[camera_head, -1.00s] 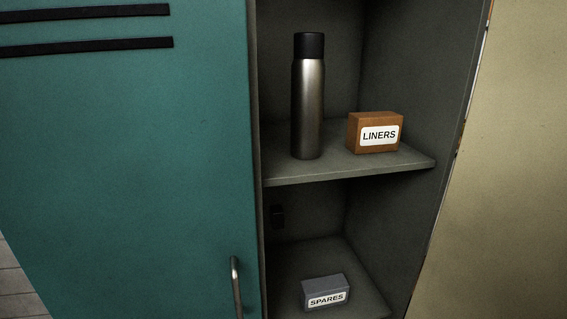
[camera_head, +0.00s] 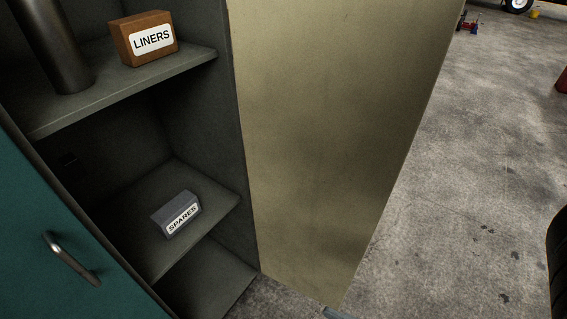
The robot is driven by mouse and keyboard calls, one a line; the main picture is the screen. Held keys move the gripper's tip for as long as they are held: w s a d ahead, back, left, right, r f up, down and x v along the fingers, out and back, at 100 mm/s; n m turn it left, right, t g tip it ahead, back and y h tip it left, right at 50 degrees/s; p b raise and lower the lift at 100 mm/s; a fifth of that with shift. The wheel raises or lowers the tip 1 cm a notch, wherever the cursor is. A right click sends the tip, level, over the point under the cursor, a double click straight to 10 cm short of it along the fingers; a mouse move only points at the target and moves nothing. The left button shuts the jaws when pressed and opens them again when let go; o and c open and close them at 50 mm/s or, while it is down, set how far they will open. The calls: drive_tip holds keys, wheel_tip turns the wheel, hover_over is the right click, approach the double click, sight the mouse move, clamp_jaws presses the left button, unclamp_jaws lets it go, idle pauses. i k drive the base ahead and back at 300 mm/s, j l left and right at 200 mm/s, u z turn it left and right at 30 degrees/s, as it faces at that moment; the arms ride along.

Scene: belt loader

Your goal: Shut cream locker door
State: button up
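The cream locker door (camera_head: 325,130) stands open, swung out from the right side of the grey locker opening. Its broad face fills the middle of the view, and I see no handle on this face. Inside the open locker, an orange-brown box labelled LINERS (camera_head: 146,39) and a dark metal flask (camera_head: 54,45) stand on the upper shelf. A grey box labelled SPARES (camera_head: 176,214) sits on the shelf below. My gripper is not in view.
A teal locker door (camera_head: 35,235) with a metal bar handle (camera_head: 72,258) is at the left. Open concrete floor (camera_head: 455,190) lies right of the cream door. A black rounded object (camera_head: 558,265) cuts in at the right edge. Small items lie far back.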

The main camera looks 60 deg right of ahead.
sight(334, 96)
drive_tip(key=l+u, duration=0.2)
drive_tip(key=u, duration=0.15)
drive_tip(key=l+u, duration=0.2)
drive_tip(key=u, duration=0.2)
drive_tip(key=k+l+u, duration=0.15)
drive_tip(key=l, duration=0.25)
drive_tip(key=k+l+u, duration=0.15)
drive_tip(key=l, duration=0.25)
drive_tip(key=k+l+u, duration=0.15)
drive_tip(key=l, duration=0.2)
drive_tip(key=k+l+u, duration=0.15)
drive_tip(key=k+l, duration=0.3)
drive_tip(key=l, duration=0.2)
drive_tip(key=k+l, duration=0.25)
drive_tip(key=l, duration=0.25)
drive_tip(key=k+l, duration=0.3)
drive_tip(key=l, duration=0.15)
drive_tip(key=k+l+u, duration=0.1)
drive_tip(key=k+l, duration=0.2)
drive_tip(key=l, duration=0.2)
drive_tip(key=k+l, duration=0.3)
drive_tip(key=l, duration=0.2)
